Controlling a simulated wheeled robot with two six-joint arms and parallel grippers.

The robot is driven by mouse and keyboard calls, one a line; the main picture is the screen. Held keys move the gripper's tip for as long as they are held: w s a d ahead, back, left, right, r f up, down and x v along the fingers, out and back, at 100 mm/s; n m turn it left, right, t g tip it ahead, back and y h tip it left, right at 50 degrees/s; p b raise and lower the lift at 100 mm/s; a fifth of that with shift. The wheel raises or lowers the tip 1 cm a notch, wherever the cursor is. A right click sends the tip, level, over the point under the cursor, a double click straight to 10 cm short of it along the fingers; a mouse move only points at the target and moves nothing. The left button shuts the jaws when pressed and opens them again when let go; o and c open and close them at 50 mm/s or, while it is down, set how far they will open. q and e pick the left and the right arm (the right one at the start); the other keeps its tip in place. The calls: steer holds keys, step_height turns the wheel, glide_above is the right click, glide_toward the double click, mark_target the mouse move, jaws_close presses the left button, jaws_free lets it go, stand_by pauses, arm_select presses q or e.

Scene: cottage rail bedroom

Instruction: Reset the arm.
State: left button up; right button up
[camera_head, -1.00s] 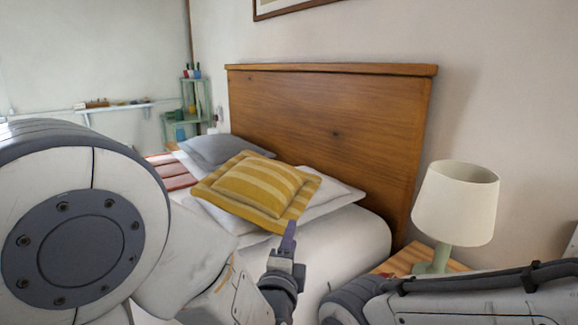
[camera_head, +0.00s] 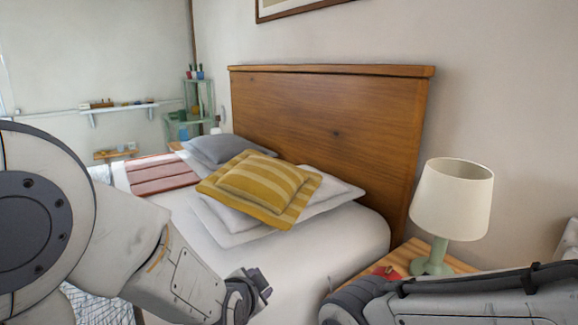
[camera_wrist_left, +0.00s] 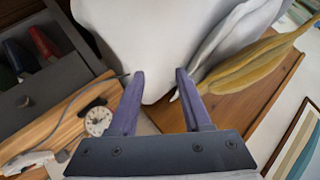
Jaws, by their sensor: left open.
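My left arm comes in from the left in the head view, and its wrist end (camera_head: 247,292) is low, in front of the white bed. The fingers cannot be made out there. In the left wrist view, my left gripper (camera_wrist_left: 157,76) shows two purple fingers spread apart with nothing between them. White bedding lies beyond the fingertips. My right arm (camera_head: 470,300) crosses the lower right of the head view. Its gripper is not in view.
The bed (camera_head: 330,240) holds a striped yellow pillow (camera_head: 262,185) against a wooden headboard (camera_head: 330,130). A lamp (camera_head: 452,200) stands on a wooden nightstand (camera_head: 412,255) at right. The wrist view shows a small clock (camera_wrist_left: 97,121) and an open grey drawer (camera_wrist_left: 35,100).

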arm_select(q)
steer(key=s+a+f+n+g+y, duration=0.1)
steer(key=s+a+f+n+g, duration=0.25)
steer(key=s+a+n, duration=0.3)
steer(key=s+a+f+n+g+y, duration=0.1)
steer(key=s+a+f+n+g, duration=0.2)
steer(key=s+a+n+g, duration=0.3)
steer(key=s+d+r+m+g, duration=0.1)
steer(key=s+d+r+m, duration=0.25)
steer(key=s+d, duration=0.35)
steer(key=s+d+r+m, duration=0.2)
steer(key=s+d+m, duration=0.3)
steer(key=s+d, duration=0.15)
step_height(320, 180, up, 29)
steer(key=p, duration=2.8)
steer(key=shift+s+d+f+h, duration=0.2)
steer(key=shift+s+d+h, duration=0.05)
steer(key=shift+h, duration=0.15)
steer(key=shift+g, duration=0.25)
